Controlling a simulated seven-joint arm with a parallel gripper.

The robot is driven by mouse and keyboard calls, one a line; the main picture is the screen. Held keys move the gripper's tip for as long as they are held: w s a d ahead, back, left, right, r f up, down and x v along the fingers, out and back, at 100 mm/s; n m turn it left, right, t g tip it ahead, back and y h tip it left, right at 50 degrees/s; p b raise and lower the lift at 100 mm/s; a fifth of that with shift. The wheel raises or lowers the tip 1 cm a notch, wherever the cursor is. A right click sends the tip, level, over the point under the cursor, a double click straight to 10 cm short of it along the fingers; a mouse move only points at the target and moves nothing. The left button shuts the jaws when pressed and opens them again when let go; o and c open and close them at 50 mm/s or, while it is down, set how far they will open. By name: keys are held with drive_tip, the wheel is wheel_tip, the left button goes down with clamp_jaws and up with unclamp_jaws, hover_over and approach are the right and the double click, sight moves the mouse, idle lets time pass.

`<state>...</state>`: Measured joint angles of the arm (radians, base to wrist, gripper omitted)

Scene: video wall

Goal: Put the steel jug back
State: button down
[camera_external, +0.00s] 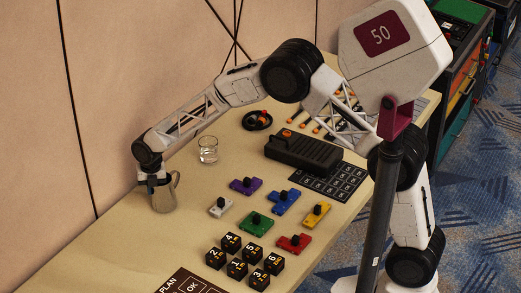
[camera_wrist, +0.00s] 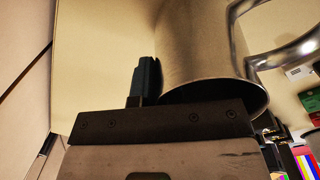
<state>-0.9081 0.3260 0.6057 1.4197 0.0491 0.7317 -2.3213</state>
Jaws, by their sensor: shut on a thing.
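The steel jug (camera_external: 164,196) is upright at the far left of the table, close to the wall, with its handle toward the right. I cannot tell whether its base touches the table. My gripper (camera_external: 152,180) reaches down at the jug's rim and is shut on it. In the wrist view the jug (camera_wrist: 200,50) fills the upper middle, its handle at the upper right. One dark finger of my gripper (camera_wrist: 150,80) shows beside the jug's wall; the other finger is hidden.
A clear glass (camera_external: 208,150) stands right of the jug. Coloured blocks with black knobs, such as the green one (camera_external: 256,223), and black numbered dice (camera_external: 237,268) lie nearer. A dark console (camera_external: 303,152) sits farther back. Bare table (camera_external: 110,240) lies in front of the jug.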

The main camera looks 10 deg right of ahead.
drive_tip(key=c, duration=1.7)
unclamp_jaws()
drive_tip(key=shift+f, duration=0.15)
drive_tip(key=o, duration=0.5)
drive_tip(key=shift+c, duration=0.2)
wheel_tip(320, 180, up, 12)
drive_tip(key=shift+d, duration=0.45)
drive_tip(key=shift+r, duration=0.2)
